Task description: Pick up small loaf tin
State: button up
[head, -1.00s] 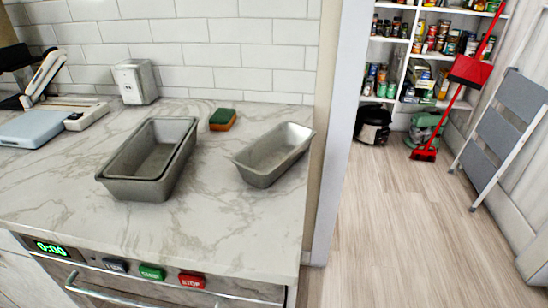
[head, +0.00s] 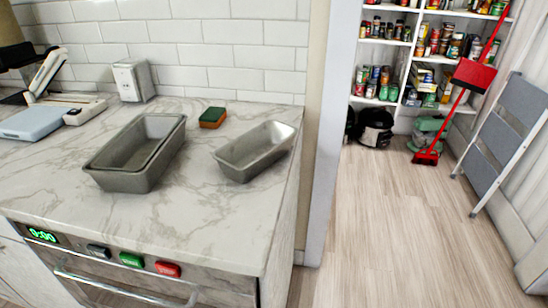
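Two grey metal tin shapes stand on the marble counter (head: 90,205) in the head view. The small loaf tin (head: 243,168) is the single, narrower one on the right, near the counter's right edge, upright and empty. A larger loaf tin (head: 120,181) stands to its left, and what looks like another tin is nested inside it. The two groups are apart, with bare counter between them. My gripper is not in view.
A green and orange sponge (head: 212,118) lies behind the tins. A white dispenser (head: 133,81) stands by the tiled wall. An oven front with buttons (head: 131,260) and a handle is below. A door frame (head: 325,130) rises at right; open floor (head: 400,230) leads to pantry shelves.

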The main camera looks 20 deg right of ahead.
aim_at(241, 160)
jog(key=k+l, duration=0.1)
jog(key=l, duration=0.3)
jog(key=k+l+u, duration=0.15)
jog(key=l, duration=0.6)
jog(key=i+l+u, duration=0.15)
jog(key=l, duration=0.45)
jog(key=l+u, duration=0.2)
jog(key=l, duration=0.4)
jog(key=i+l+u, duration=0.1)
jog(key=l, duration=0.4)
jog(key=i+l, duration=0.15)
jog(key=l, duration=0.4)
jog(key=i+l+u, duration=0.15)
jog(key=l, duration=0.35)
jog(key=i+l, duration=0.1)
jog(key=l, duration=0.45)
jog(key=u, duration=0.05)
